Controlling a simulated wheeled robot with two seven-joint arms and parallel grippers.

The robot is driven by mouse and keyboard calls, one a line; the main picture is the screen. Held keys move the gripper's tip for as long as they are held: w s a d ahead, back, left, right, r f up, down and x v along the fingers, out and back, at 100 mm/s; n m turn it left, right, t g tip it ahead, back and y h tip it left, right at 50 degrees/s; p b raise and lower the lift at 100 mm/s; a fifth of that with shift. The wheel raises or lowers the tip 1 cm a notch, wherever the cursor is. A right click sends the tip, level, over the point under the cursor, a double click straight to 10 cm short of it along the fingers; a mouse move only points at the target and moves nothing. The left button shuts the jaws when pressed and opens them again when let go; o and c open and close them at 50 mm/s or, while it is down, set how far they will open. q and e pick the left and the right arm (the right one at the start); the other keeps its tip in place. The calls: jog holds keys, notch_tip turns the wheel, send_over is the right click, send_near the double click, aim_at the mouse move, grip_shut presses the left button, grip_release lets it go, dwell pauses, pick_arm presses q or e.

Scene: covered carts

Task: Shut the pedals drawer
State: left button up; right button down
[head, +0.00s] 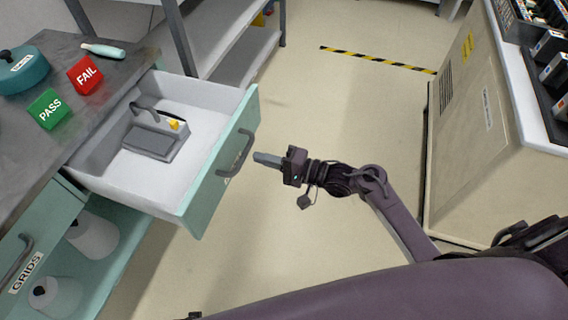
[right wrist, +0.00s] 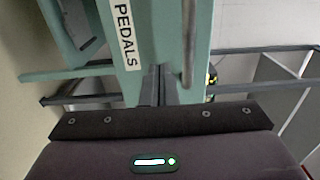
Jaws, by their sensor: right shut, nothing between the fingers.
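The pedals drawer (head: 205,180) is pulled out of the bench, with a pale green front, a white inside and a dark grey bar handle (head: 235,152). A grey pedal-like item (head: 155,138) with a small yellow part lies in it. In the right wrist view the drawer front (right wrist: 172,35) carries a white PEDALS label (right wrist: 125,38). My right gripper (head: 256,157) is shut and empty, its fingertips close to the outer face of the drawer front, beside the handle. I cannot tell whether they touch it. My left gripper is not in view.
The bench top (head: 75,130) holds a green PASS block (head: 48,109), a red FAIL block (head: 86,75), a teal round container (head: 20,70) and a screwdriver-like tool (head: 102,50). A GRIDS drawer (head: 30,250) is at lower left. A beige cabinet (head: 470,130) stands right. Floor between is clear.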

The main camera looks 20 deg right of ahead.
aim_at(235, 150)
jog(key=x, duration=0.5)
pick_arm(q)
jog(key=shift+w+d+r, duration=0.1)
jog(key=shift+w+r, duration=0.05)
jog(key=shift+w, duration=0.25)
